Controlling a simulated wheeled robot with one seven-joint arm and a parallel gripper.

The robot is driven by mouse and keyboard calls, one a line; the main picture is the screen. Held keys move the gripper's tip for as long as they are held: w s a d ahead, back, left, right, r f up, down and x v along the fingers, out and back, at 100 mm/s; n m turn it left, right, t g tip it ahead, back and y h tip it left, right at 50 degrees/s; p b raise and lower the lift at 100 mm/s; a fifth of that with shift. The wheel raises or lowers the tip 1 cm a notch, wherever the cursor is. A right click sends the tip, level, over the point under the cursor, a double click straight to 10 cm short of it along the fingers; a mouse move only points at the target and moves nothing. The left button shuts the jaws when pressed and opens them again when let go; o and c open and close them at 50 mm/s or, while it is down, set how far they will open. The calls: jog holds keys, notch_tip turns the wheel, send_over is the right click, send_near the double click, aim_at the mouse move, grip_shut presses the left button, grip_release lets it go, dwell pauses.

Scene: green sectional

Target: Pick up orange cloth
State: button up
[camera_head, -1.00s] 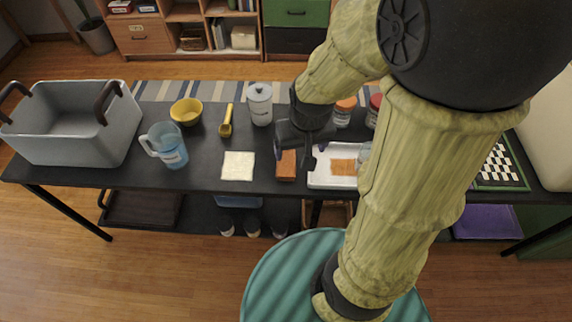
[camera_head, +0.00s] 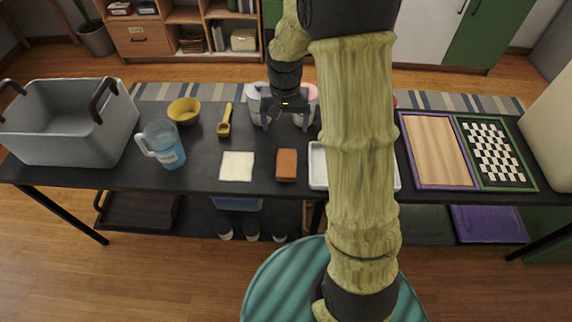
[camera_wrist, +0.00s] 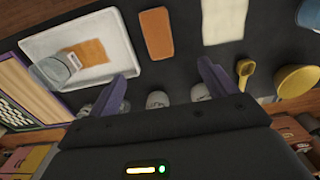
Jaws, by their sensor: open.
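The orange cloth (camera_wrist: 93,51) lies flat in a white tray (camera_wrist: 120,30) at the left of the wrist view. A clear labelled jar (camera_wrist: 57,66) stands beside the cloth and covers part of its edge there. In the head view my arm hides the cloth, and only the sides of the tray (camera_head: 318,166) show. My gripper (camera_head: 285,120) is open and empty above the back of the table, in front of the canisters. In the wrist view its two fingers (camera_wrist: 163,78) are spread, with the tray to their left.
A brown-orange block (camera_head: 286,165) lies left of the tray, and a white cloth (camera_head: 237,166) left of that. A yellow scoop (camera_head: 225,120), yellow bowl (camera_head: 185,111), blue jug (camera_head: 164,145) and grey basket (camera_head: 70,122) stand further left. A wooden board (camera_head: 437,150) and checkered board (camera_head: 492,152) lie right.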

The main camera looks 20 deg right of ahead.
send_over(287, 162)
jog(key=f, duration=1)
jog(key=shift+w+a+f, duration=0.15)
jog(key=shift+a+f, duration=0.05)
jog(key=shift+f, duration=0.55)
jog(key=f, duration=0.5)
jog(key=shift+s+d+f, duration=0.1)
jog(key=shift+s+d, duration=0.05)
jog(key=shift+s, duration=0.05)
jog(key=c, duration=1.1)
